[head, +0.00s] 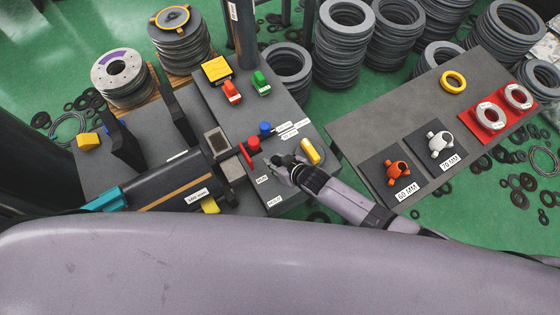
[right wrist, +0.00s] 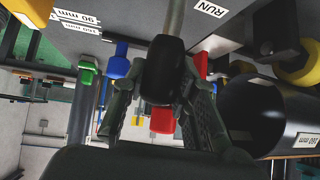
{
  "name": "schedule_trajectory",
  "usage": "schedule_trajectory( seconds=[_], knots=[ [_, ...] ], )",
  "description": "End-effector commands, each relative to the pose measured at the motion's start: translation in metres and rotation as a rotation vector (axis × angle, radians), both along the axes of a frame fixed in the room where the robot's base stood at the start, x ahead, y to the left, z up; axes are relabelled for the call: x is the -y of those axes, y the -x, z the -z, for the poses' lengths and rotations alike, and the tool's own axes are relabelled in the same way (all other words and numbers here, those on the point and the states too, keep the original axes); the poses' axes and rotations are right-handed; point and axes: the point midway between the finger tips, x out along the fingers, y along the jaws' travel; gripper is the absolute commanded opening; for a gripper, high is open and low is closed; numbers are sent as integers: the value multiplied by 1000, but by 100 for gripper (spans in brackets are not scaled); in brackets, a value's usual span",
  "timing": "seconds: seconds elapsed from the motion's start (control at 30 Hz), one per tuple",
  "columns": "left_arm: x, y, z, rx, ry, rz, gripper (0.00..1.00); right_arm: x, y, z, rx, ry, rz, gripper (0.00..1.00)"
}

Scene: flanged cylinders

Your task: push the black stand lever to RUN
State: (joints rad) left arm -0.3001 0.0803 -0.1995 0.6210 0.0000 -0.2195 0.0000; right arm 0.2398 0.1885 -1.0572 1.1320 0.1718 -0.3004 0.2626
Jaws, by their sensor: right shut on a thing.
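The black stand lever shows in the right wrist view as a black knob (right wrist: 166,68) on a grey rod. My right gripper (right wrist: 165,98) is shut on this knob, with one finger on each side. In the head view my right gripper (head: 283,166) is at the right part of the dark stand, and it mostly hides the lever. The RUN label (head: 262,180) is just left of and below the gripper. The HOLD label (head: 274,201) is lower. The RUN label also shows in the right wrist view (right wrist: 209,8). My left gripper is not in view.
A red knob (head: 254,142), a blue knob (head: 265,128) and a yellow cylinder (head: 311,151) stand close around the gripper. A large dark cylinder (head: 170,188) lies to the left. A grey table (head: 375,118) with orange and white flanged parts stands to the right.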

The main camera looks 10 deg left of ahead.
Motion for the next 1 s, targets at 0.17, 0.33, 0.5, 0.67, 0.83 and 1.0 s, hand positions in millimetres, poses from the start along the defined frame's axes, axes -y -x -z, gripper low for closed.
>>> schedule_trajectory(
  seconds=[0.17, 0.33, 0.5, 0.67, 0.83, 1.0],
  knots=[
    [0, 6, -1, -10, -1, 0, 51, -5, -10, 2, -55, 47, -2, 0],
    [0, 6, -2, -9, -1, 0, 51, -7, -12, 5, -86, 69, -2, 0],
    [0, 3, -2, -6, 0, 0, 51, -8, -13, 6, -96, 77, -3, 0],
    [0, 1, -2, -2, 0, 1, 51, -8, -13, 6, -97, 76, -3, 0],
    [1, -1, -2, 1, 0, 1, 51, -8, -13, 6, -97, 76, -3, 27],
    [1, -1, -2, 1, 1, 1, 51, -8, -12, 6, -98, 75, -1, 38]
  ],
)
